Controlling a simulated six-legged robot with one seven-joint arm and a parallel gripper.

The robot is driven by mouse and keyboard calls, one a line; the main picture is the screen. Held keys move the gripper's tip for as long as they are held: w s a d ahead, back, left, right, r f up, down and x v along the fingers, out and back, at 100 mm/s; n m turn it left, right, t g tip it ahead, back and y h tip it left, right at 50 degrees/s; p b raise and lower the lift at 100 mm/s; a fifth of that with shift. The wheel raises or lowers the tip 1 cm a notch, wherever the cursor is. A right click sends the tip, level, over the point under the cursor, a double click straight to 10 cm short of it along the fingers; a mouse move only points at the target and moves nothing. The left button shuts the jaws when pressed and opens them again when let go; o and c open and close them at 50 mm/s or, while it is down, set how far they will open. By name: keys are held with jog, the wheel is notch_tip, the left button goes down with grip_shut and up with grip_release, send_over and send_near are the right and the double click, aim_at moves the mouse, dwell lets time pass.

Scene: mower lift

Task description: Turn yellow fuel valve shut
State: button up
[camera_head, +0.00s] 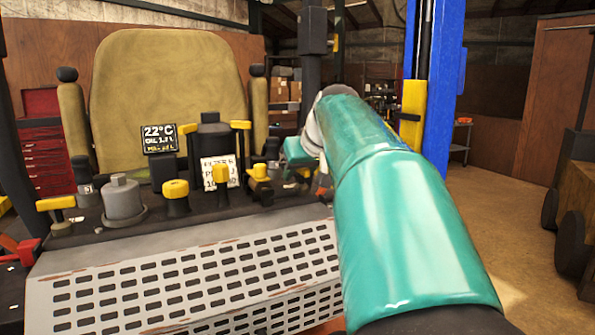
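Several yellow-topped controls stand on the dark console of the mower. A small yellow valve-like handle (259,172) sits at the console's right part, left of my arm's end; I cannot tell for certain that it is the fuel valve, or whether it is open or shut. My teal arm reaches in from the lower right and bends down near the console's right end. The teal end of my arm, with my gripper (300,152), is just right of and above that handle. The fingers are too hidden and small to read, and no contact is visible.
Nearby are yellow knobs (219,171) and (176,189), yellow T-handles (240,125) and (55,203), a grey cap (122,196) and a small display (160,139). A seat (165,85) stands behind. A blue post (440,90) is at right. A perforated step (190,285) lies in front.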

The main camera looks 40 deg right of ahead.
grip_shut()
jog(key=shift+m+h, duration=0.3)
jog(key=shift+m, duration=0.1)
jog(key=m+h, duration=0.1)
jog(key=m+g+h, duration=0.1)
jog(key=m, duration=0.1)
jog(key=shift+d+m+g+h, duration=0.2)
jog(key=shift+m+g+h, duration=0.1)
jog(key=m+g+h, duration=0.1)
jog(key=m, duration=0.1)
jog(key=m+g+h, duration=0.1)
jog(key=m, duration=0.1)
jog(key=shift+s+d, duration=0.15)
jog(key=m+g, duration=0.1)
jog(key=m+g+h, duration=0.1)
jog(key=m, duration=0.1)
jog(key=m+g, duration=0.2)
jog(key=shift+s+d, duration=0.1)
jog(key=shift+s, duration=0.15)
jog(key=m+g, duration=0.2)
jog(key=m, duration=0.1)
jog(key=m+g, duration=0.1)
jog(key=shift+s+m, duration=0.3)
jog(key=shift+g, duration=0.3)
